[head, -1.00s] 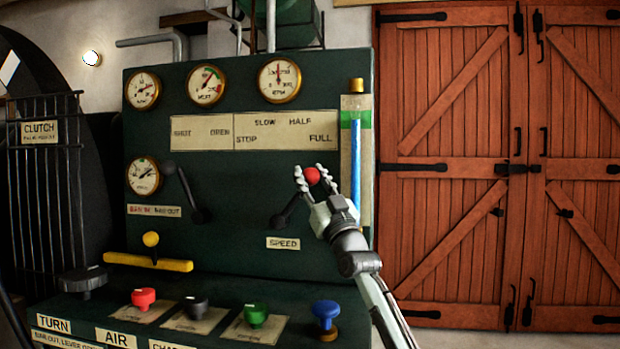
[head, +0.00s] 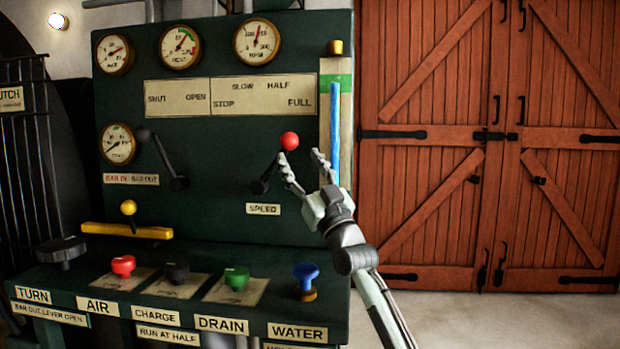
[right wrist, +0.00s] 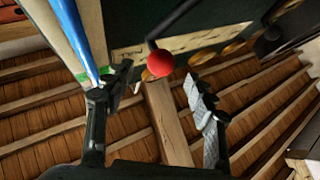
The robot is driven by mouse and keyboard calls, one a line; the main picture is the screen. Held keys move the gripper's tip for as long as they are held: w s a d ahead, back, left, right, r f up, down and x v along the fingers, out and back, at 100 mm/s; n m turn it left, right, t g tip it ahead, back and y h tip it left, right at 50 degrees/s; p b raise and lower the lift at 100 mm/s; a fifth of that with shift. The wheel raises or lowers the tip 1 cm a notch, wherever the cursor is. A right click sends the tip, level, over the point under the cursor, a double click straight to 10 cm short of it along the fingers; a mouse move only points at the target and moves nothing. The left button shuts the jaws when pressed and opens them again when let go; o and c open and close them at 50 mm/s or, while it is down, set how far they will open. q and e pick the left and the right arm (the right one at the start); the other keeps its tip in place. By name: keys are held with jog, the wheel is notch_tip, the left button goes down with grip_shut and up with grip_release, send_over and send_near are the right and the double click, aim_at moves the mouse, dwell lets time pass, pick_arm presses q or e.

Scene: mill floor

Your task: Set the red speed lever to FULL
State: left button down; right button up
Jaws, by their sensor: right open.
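The speed lever has a dark arm and a red ball knob (head: 289,140). It leans up and to the right from its pivot, above the SPEED label (head: 263,209) and toward the FULL end of the STOP, SLOW, HALF, FULL plate (head: 262,106). My right gripper (head: 300,157) is open and empty just below and right of the knob. In the right wrist view the red knob (right wrist: 160,63) shows beyond the spread fingertips (right wrist: 158,80), apparently clear of them. My left gripper is in neither view.
Close right of the lever stands a gauge with a blue column (head: 335,135). A second dark lever (head: 165,160) is to the left. Below are a yellow bar (head: 127,231) and red, black, green and blue knobs on a ledge. Wooden doors (head: 430,150) stand at the right.

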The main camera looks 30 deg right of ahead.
jog(key=v, duration=0.5)
jog(key=shift+s+f, duration=0.1)
jog(key=shift+s, duration=0.1)
jog(key=shift+f, duration=0.1)
